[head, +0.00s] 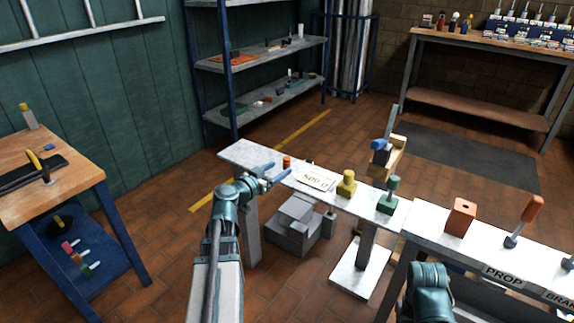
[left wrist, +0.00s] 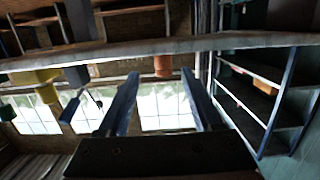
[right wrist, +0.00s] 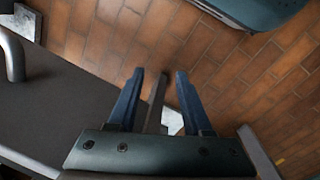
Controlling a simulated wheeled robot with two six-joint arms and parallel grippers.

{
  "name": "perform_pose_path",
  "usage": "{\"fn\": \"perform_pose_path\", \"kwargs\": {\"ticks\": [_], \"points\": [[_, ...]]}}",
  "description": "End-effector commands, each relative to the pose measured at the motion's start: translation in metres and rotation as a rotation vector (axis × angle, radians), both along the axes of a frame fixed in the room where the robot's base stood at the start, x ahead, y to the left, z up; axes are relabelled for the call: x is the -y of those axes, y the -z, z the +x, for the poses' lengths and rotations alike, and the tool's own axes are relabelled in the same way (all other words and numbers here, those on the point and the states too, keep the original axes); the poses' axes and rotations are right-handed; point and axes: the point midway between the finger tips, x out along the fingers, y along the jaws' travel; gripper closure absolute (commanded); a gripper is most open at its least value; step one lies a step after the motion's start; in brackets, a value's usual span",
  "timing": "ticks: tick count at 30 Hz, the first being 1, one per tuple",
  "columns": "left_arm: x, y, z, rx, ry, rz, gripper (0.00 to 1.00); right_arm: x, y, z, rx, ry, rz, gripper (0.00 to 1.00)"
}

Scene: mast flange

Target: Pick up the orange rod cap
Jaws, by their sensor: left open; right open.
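The orange rod cap (head: 287,162) is a small upright cylinder on the narrow grey bench, left of the white label card. In the left wrist view the picture is upside down and the cap (left wrist: 163,67) appears just past the fingertips, in line with the gap between them. My left gripper (head: 279,172) is open and empty at the bench's near edge, close to the cap and apart from it. Its blue fingers also show in the left wrist view (left wrist: 160,75). My right gripper (right wrist: 160,74) is open and empty above the brick floor; its fingers are out of the head view.
The narrow bench (head: 240,153) also holds the label card (head: 315,177), a yellow piece (head: 346,184) and a green piece (head: 387,203). An orange block (head: 461,217) stands on the right table. Grey blocks (head: 292,228) lie below the bench. A wooden table (head: 85,185) is at left.

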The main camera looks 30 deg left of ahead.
Motion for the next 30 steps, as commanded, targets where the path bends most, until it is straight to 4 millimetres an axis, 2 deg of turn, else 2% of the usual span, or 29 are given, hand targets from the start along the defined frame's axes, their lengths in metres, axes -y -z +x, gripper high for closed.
{"fn": "perform_pose_path", "kwargs": {"ticks": [3,13,23,30], "points": [[0.001,0.002,0.01,0.0,0.001,0.0,0.33,0.0,0.002,0.0,0.0,0.0,0.0,0.5],[0.0,0.003,0.019,0.0,0.001,0.001,0.33,0.0,0.003,0.0,0.0,-0.001,0.0,0.5],[-0.001,0.009,0.062,-0.001,0.001,0.0,0.33,0.0,0.009,0.0,0.0,-0.002,0.001,0.5],[0.0,0.009,0.062,-0.001,0.0,0.0,0.33,0.0,0.009,0.0,0.0,-0.002,0.001,0.5]]}}
